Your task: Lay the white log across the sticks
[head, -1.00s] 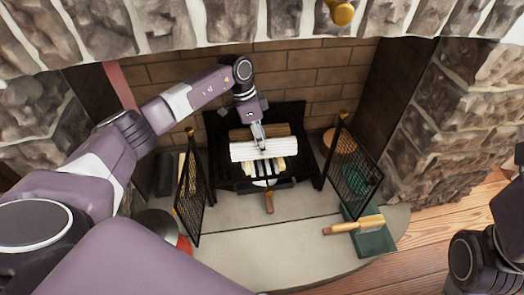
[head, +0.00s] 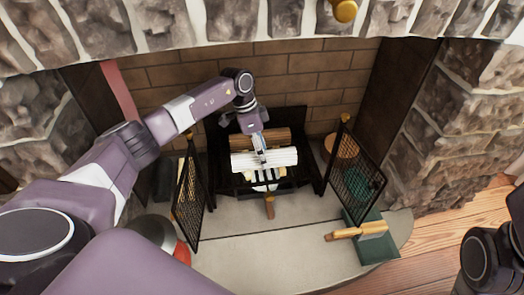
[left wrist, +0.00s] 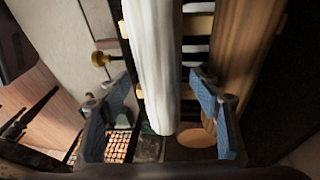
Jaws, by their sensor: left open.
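The white log (head: 283,157) lies crosswise on top of the pale sticks (head: 268,177) in the dark grate, in front of a brown log (head: 272,137). My left gripper (head: 261,158) reaches down over the white log's middle. In the left wrist view the gripper (left wrist: 160,82) is open, with its blue-padded fingers on either side of the white log (left wrist: 153,50). The brown log (left wrist: 243,50) runs alongside it, and stick ends (left wrist: 198,25) show between them. The log hides most of the sticks. My right gripper is out of view.
Black mesh screens stand left (head: 189,195) and right (head: 357,172) of the grate. A wooden-handled brush (head: 345,233) lies on a green dustpan (head: 375,248) at front right. A wooden handle (head: 269,207) sticks out below the grate. The hearth slab (head: 270,250) is mostly bare.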

